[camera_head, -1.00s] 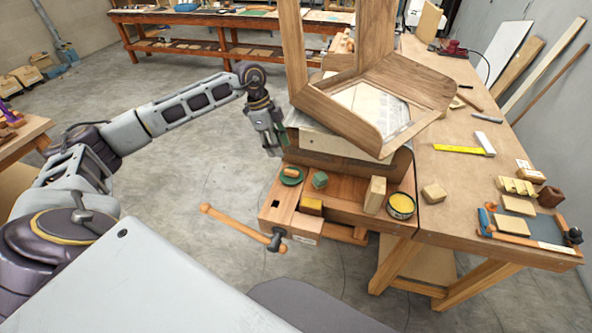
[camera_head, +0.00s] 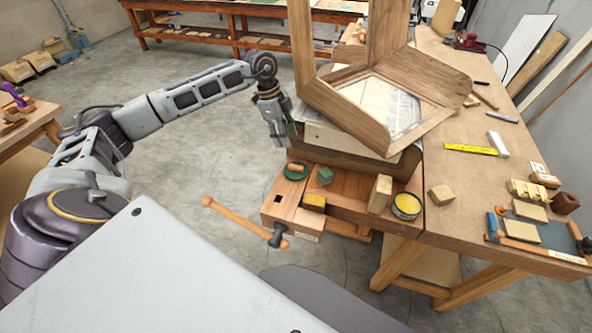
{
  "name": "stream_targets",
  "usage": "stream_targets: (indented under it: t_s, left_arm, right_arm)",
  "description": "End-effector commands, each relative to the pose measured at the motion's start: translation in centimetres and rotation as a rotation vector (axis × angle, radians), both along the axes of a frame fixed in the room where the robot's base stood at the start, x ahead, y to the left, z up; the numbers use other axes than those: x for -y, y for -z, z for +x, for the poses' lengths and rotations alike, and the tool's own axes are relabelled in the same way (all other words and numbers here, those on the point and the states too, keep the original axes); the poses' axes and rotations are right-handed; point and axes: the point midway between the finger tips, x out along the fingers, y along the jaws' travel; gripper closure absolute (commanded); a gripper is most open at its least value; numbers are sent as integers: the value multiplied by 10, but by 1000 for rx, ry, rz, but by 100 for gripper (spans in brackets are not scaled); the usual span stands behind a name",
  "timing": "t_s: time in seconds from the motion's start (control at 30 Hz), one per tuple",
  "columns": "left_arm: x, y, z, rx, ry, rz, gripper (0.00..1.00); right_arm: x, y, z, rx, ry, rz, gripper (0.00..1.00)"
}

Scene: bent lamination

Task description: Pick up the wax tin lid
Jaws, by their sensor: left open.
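The wax tin lid (camera_head: 304,172) looks like a dark green disc lying flat on the left end of the low bench, by the vise. A small orange-brown piece (camera_head: 296,167) lies on top of it. The open wax tin (camera_head: 406,206), with yellow wax inside, stands farther right near the bench's front edge. My left gripper (camera_head: 283,142) is open and points down just behind and above the lid, apart from it. Its fingertips are small and partly against the dark box side. My right gripper is not in view.
A wooden frame assembly (camera_head: 345,110) rises close to the right of my gripper. The vise handle (camera_head: 235,219) sticks out front-left.

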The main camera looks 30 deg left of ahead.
Motion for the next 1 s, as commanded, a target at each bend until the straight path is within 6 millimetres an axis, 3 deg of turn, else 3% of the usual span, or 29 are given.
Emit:
stream_targets:
  t_s: [0.6, 1.0]
  left_arm:
    - [19, 69, 4, -2, 1, -1, 58]
    - [20, 75, 5, 0, 1, 0, 58]
  right_arm:
    - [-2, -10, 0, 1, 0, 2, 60]
    - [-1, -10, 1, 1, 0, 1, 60]
